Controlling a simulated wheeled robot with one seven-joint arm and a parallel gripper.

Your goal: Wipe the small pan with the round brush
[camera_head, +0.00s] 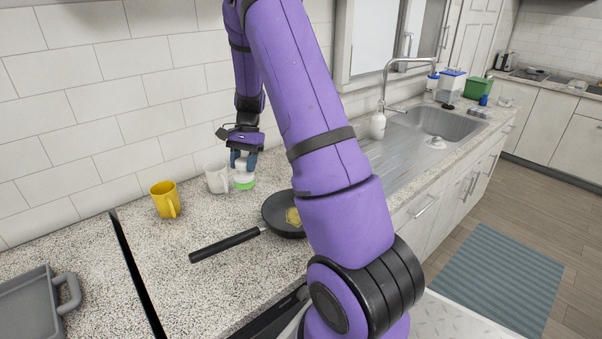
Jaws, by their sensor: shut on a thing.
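My gripper (243,162) points down near the wall and is shut on the round brush (244,180), which has a white body and a green lower rim. The brush is at or just above the counter, beside a white mug; I cannot tell whether it touches the counter. The small pan (272,211) is dark, with a long black handle pointing to the lower left. A yellowish patch (293,217) shows inside it. My arm hides the pan's right side. The brush is behind the pan and apart from it.
The white mug (216,177) stands close left of the brush. A yellow mug (164,200) stands further left. A grey tray (30,302) is at the lower left. A soap bottle (377,125) and the sink (440,124) are at the right.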

